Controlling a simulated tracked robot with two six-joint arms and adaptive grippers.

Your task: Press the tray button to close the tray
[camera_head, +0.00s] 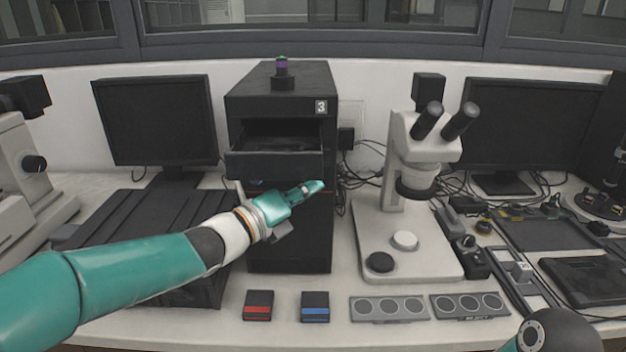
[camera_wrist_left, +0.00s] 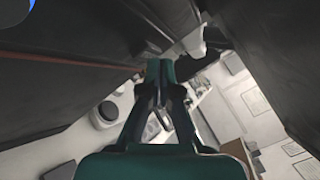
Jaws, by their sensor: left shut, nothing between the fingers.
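The mounting press is a black tower (camera_head: 290,245) marked 3, in the middle of the bench. Its tray (camera_head: 275,165) sticks out toward me as an open drawer in the upper half. My left gripper (camera_head: 317,186) is shut and empty, in front of the tower just below the tray's right side, pointing right. In the left wrist view its closed fingertips (camera_wrist_left: 160,70) are beside dark surfaces of the tower (camera_wrist_left: 60,70). I cannot make out the tray button in either view. My right gripper is not in view; only part of my right arm shows at the bottom right.
A microscope (camera_head: 405,240) stands right of the tower, with cables between. A red box (camera_head: 258,305), a blue box (camera_head: 315,306) and grey hole plates (camera_head: 390,308) lie along the front edge. Monitors (camera_head: 155,120) stand on both sides. A small purple-topped piece (camera_head: 282,68) sits on the tower.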

